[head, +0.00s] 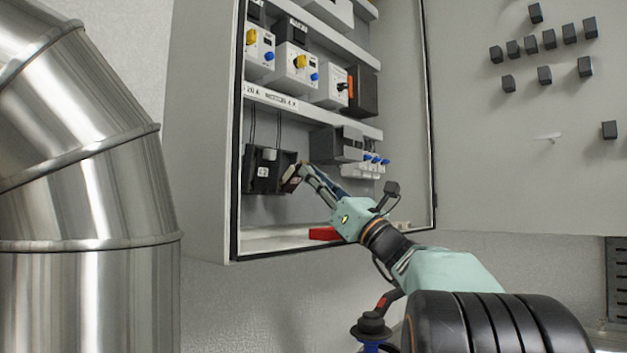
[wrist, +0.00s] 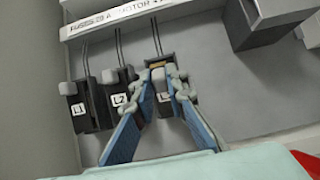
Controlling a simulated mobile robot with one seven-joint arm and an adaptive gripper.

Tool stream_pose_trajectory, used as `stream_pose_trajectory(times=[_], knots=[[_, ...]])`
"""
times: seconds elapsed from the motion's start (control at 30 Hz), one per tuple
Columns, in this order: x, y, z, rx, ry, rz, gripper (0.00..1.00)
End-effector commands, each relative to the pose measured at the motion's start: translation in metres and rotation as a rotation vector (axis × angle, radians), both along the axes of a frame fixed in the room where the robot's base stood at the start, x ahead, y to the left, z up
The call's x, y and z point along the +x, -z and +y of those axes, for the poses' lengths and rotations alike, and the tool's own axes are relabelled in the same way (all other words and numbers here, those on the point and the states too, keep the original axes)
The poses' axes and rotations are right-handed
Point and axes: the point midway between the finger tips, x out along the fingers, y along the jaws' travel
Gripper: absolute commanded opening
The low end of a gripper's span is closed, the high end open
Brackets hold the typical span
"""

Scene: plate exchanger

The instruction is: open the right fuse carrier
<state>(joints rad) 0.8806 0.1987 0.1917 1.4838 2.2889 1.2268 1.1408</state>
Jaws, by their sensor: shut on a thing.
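The right fuse carrier (wrist: 164,97) is a dark block with a grey handle and a white label, partly hidden by my fingers in the wrist view. My gripper (wrist: 159,78) is shut on it, one finger on each side. In the head view the right carrier (head: 291,181) sticks out from the fuse block and looks tilted outward, with my gripper (head: 303,170) at its upper end. A tan part shows at its top in the wrist view. The left carrier L1 (wrist: 79,112) and middle carrier L2 (wrist: 119,100) stand upright beside it.
The grey cabinet (head: 205,130) has its door (head: 520,110) open at the right. Breakers with yellow and blue knobs (head: 302,63) sit above. A red thing (head: 324,233) lies on the cabinet floor. A large metal duct (head: 80,170) stands at the left.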

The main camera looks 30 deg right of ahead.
Motion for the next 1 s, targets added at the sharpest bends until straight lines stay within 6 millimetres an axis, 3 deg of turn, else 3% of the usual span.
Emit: stream_pose_trajectory(times=[0.27,0.3,0.47,0.8,1.0], knots=[[0.0,0.0,0.0,0.0,0.0,0.0,0.0],[0.0,0.0,0.0,0.0,0.0,0.0,0.14],[0.0,0.0,0.0,0.0,0.0,0.0,0.3],[-0.002,0.002,-0.001,0.0,0.001,0.001,0.3],[-0.022,0.019,-0.009,0.001,0.002,0.002,0.3]])
